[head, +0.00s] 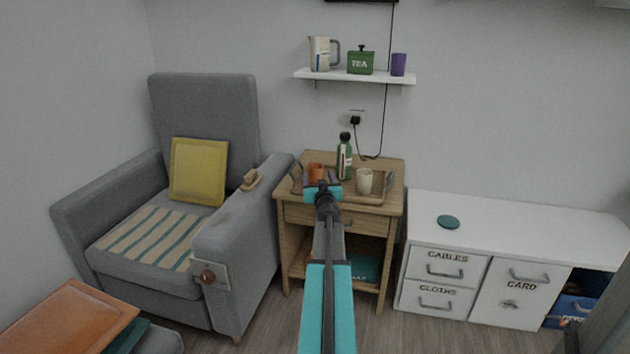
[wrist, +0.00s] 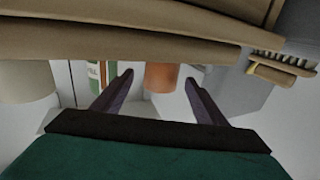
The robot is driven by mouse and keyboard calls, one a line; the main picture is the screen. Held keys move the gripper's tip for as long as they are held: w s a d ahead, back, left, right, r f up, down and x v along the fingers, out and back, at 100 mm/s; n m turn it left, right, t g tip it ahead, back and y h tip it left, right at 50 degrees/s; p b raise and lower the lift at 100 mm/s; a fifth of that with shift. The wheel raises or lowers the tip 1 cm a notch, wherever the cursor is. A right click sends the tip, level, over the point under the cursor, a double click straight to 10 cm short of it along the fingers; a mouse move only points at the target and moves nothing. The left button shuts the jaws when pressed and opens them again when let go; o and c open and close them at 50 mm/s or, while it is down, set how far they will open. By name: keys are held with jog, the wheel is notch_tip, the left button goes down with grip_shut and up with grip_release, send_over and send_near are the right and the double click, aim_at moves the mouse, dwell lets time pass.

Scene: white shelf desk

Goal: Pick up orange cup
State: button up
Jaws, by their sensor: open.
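The orange cup (head: 315,171) stands in a wooden tray (head: 376,199) on the small wooden side table. My gripper (head: 321,182) is at the near side of the cup, low over the tray's front. In the wrist view, which looks upside down, the orange cup (wrist: 161,78) shows between the two dark purple fingers of my gripper (wrist: 158,77). The fingers are spread, with gaps on both sides of the cup. I cannot tell how far the fingertips reach along it. The cup's base is hidden behind the tray's edge (wrist: 150,47).
A green bottle (head: 345,158) and a cream mug (head: 365,181) stand right of the cup. The grey armchair (head: 215,110) is left of the table (head: 340,217), with a brush (head: 251,179) on its arm. A white cabinet (head: 530,222) stands right. A shelf (head: 357,76) hangs above.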

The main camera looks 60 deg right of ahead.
aim_at(317, 174)
jog(key=shift+b+x, duration=0.8)
jog(key=shift+x, duration=1.6)
jog(key=shift+a, duration=0.1)
jog(key=shift+c, duration=0.3)
jog(key=c, duration=1.2)
jog(key=shift+o, duration=0.2)
notch_tip(317, 174, up, 4)
jog(key=p, duration=0.4)
jog(key=shift+f, duration=0.1)
jog(key=s+r+p+v, duration=0.1)
jog(key=p+v, duration=0.3)
jog(key=v, duration=1.2)
jog(key=shift+d, duration=0.45)
jog(key=shift+w, duration=0.1)
